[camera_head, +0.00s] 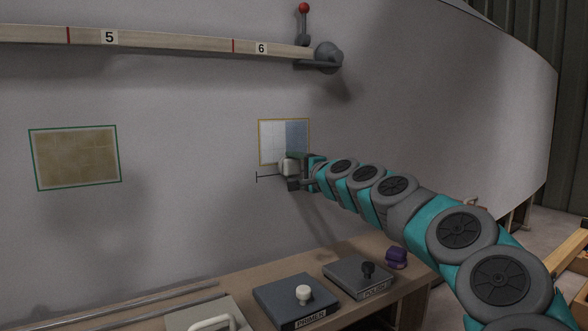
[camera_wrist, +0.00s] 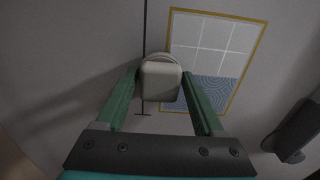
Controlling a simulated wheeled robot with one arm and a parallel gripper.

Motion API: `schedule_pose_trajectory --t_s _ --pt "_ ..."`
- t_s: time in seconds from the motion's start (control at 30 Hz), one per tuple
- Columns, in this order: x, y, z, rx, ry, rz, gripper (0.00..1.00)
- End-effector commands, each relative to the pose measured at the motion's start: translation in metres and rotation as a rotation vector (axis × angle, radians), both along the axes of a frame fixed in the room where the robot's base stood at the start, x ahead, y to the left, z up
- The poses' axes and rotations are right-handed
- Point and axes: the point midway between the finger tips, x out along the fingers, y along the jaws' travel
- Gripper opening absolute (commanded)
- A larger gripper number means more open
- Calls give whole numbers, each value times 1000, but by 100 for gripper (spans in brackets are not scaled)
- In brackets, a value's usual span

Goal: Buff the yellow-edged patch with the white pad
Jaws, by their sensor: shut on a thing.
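The yellow-edged patch (camera_head: 284,121) is on the pale hull wall. Its left part is whitish with a faint grid and its right part is blue-grey. In the wrist view the patch (camera_wrist: 222,35) has the blue-grey part at the bottom. My gripper (camera_head: 295,168) is shut on the white pad (camera_head: 289,167), at the patch's lower edge in the head view. In the wrist view the pad (camera_wrist: 161,80) sits between the green fingers and overlaps the patch's left edge. Whether the pad touches the wall cannot be told.
A green-edged brown patch (camera_head: 76,157) is at left. A numbered rail (camera_head: 180,42) with a red-knobbed lever (camera_head: 304,25) runs above. The bench below holds a PRIMER block (camera_head: 275,297), another labelled block (camera_head: 345,275) and a purple item (camera_head: 396,257). A thin dark line (camera_head: 268,177) marks the wall.

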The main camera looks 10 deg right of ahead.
Motion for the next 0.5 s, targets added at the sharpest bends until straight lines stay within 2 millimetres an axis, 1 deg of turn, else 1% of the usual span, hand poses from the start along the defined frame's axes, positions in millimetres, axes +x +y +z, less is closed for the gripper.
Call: schedule_pose_trajectory --t_s 0.27,0.5 --pt "5 1 0 0 0 -1 21" --pt "5 1 1 0 0 0 21"
